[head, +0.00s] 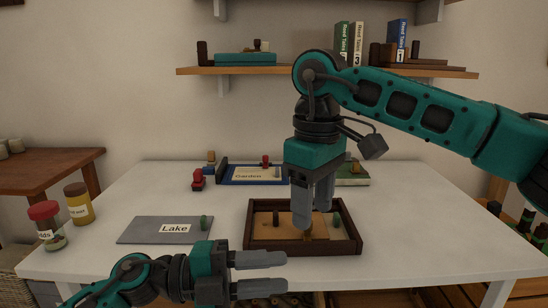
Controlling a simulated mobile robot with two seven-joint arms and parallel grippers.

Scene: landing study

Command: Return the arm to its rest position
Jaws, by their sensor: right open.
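My right arm reaches in from the right. Its gripper (312,212) points down over the dark-framed wooden tray (355,247), with its jaws open. A small brown peg (308,233) stands in the tray just below the fingertips; I cannot tell whether they touch it. A dark brown peg (276,218) and a green peg (337,220) also stand in the tray. My left gripper (261,273) is at the bottom, pointing right in front of the tray, with its two fingers apart and nothing seen between them.
A grey board labelled Lake (140,229) bears a green peg (204,222). Behind are a blue-edged Garden board (226,178) and a red piece (198,179). Two jars, red-lidded (47,224) and yellow (78,203), stand left. A wall shelf (270,71) hangs behind my right arm. The white tabletop is clear at right.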

